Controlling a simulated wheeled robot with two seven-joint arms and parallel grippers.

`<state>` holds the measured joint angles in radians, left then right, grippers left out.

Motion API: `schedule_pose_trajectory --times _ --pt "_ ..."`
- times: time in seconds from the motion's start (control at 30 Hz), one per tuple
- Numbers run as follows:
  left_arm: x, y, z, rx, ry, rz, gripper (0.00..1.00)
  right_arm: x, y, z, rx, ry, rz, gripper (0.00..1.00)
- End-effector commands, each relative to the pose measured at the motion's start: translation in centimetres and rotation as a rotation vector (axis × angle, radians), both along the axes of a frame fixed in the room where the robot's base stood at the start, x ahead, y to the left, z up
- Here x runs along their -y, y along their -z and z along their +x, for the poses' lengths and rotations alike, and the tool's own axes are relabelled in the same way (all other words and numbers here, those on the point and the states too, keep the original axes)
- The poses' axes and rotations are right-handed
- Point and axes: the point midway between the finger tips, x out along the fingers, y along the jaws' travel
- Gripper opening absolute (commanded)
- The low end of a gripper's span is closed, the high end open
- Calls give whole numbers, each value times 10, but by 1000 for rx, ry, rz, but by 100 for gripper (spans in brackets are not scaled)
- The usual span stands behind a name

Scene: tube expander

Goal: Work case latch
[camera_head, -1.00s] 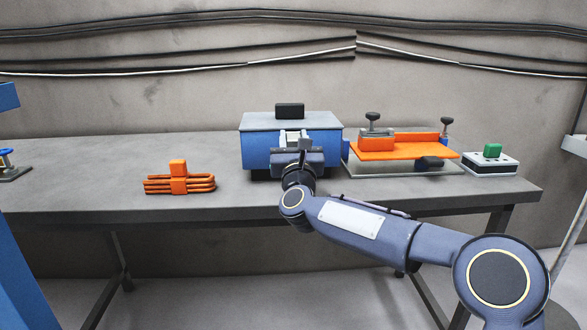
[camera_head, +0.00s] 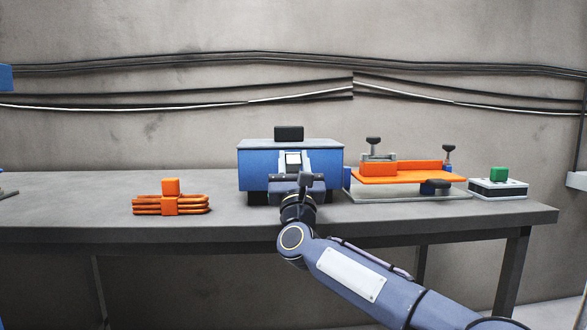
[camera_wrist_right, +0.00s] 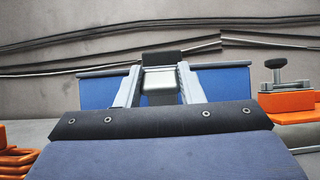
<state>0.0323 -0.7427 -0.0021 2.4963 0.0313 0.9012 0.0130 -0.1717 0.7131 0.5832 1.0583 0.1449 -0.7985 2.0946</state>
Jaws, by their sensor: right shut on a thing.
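A blue case (camera_head: 256,165) with a grey lid (camera_head: 325,144) and a black block-shaped handle (camera_head: 289,133) on top stands on the bench. A pale grey latch (camera_head: 293,160) is on the middle of its front face. My right gripper (camera_head: 294,172) reaches up to the case front and is shut on the latch; its fingers stand on either side of the light latch piece (camera_wrist_right: 160,80) in the right wrist view. The blue case front (camera_wrist_right: 220,86) shows behind the fingers. My left gripper is not in view.
The grey bench (camera_head: 90,200) holds an orange coiled bundle (camera_head: 171,204) at left. At right are an orange clamping fixture (camera_head: 400,172) and a white box with a green button (camera_head: 498,188). The bench is clear between bundle and case.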

Motion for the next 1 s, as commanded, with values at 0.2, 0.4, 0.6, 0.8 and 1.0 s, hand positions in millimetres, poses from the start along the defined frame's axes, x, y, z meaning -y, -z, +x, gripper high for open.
schedule_pose_trajectory --times 0.2,0.4,0.6,0.8,1.0 --pt "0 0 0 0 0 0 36 -1 1 0 -2 -1 -1 0" --pt "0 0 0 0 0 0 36 0 1 0 -2 -1 -1 50" --pt "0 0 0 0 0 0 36 0 1 0 -1 -1 -1 56" --pt "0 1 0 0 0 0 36 0 2 -3 -1 -1 -1 56" --pt "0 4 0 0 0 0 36 0 18 -24 -2 -1 -3 56"
